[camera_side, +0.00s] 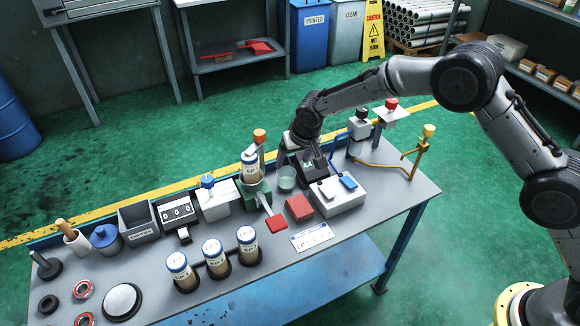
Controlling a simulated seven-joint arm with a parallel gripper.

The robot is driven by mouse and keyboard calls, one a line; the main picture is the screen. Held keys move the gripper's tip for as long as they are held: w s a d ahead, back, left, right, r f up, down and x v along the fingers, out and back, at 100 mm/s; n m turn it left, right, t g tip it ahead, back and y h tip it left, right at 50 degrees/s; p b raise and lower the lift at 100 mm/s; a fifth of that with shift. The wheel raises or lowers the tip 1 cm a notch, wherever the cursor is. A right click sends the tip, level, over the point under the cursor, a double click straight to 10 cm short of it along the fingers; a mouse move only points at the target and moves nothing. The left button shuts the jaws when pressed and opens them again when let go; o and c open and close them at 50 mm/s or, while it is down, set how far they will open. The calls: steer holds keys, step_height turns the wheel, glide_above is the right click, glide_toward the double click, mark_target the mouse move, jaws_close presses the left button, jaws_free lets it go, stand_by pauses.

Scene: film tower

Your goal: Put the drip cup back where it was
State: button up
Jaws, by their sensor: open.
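A small clear, greenish cup (287,178), which looks like the drip cup, stands upright on the workbench. It is just right of a green stand (257,193) that holds a jar with a blue band (250,168). My gripper (288,163) is open and points down right at the cup, its fingers close above or beside it. I cannot tell whether a finger touches the cup.
A red block (299,207) and a white box with a blue switch (340,196) stand close by. Three labelled jars stand along the front, one of them nearest (248,243). A yellow tap post (424,150) stands at the right. The bench's front right is mostly clear.

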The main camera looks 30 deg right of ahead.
steer(key=s+d+r, duration=0.6)
steer(key=s+r, duration=0.2)
steer(key=r, duration=0.3)
steer(key=s+d+r, duration=0.7)
steer(key=s+r, duration=0.1)
steer(key=r, duration=0.3)
steer(key=s+d, duration=0.3)
steer(key=s, duration=1)
steer(key=s+d+n+t, duration=0.1)
steer(key=s+d, duration=0.2)
steer(key=s, duration=1)
steer(key=shift+s+d+r, duration=0.15)
steer(key=shift+s+d, duration=0.15)
steer(key=shift+s, duration=0.1)
